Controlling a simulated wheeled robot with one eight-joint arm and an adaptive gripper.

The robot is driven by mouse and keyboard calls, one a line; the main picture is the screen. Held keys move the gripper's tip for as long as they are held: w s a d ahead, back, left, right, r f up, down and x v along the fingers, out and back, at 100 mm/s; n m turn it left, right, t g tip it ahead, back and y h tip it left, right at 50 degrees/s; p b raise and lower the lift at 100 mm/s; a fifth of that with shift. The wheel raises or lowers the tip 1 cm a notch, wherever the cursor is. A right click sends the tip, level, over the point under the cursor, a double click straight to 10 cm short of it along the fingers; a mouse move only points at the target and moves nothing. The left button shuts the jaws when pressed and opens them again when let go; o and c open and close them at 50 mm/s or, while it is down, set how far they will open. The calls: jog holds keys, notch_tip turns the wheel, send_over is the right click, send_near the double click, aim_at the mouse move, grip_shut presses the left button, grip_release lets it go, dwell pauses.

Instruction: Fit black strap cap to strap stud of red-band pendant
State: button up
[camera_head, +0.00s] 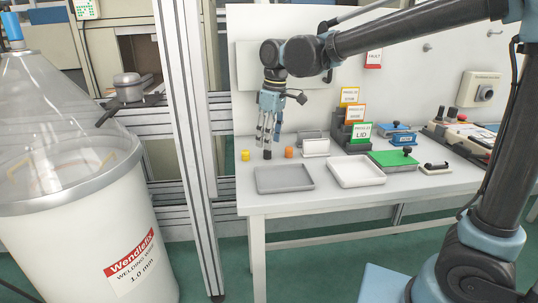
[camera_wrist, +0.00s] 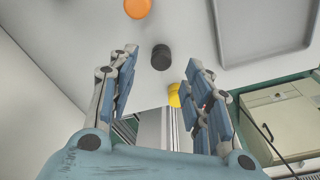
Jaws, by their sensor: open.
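The black strap cap (camera_head: 267,154) stands on the workbench between a yellow cap and an orange cap. In the wrist view the black cap (camera_wrist: 161,57) shows between the fingertips of my gripper (camera_wrist: 162,64). In the head view my gripper (camera_head: 268,137) points down just above the black cap, its fingers apart and empty. I cannot tell whether the fingers touch the cap. I cannot make out a red-band pendant or its strap stud in either view.
The yellow cap (camera_head: 245,155) and orange cap (camera_head: 289,152) stand close on either side. A grey tray (camera_head: 285,188) and white tray (camera_head: 355,181) lie in front. Labelled stands (camera_head: 350,115), a green block (camera_head: 393,159) and a control box (camera_head: 465,140) fill the right. A metal post (camera_head: 190,140) rises left.

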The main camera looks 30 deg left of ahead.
jog(key=shift+a+f, duration=0.2)
jog(key=shift+f, duration=1.9)
jog(key=c, duration=0.9)
jog(key=shift+r, duration=0.15)
notch_tip(320, 180, up, 10)
jog(key=shift+f, duration=0.1)
jog(key=shift+o, duration=1)
grip_shut()
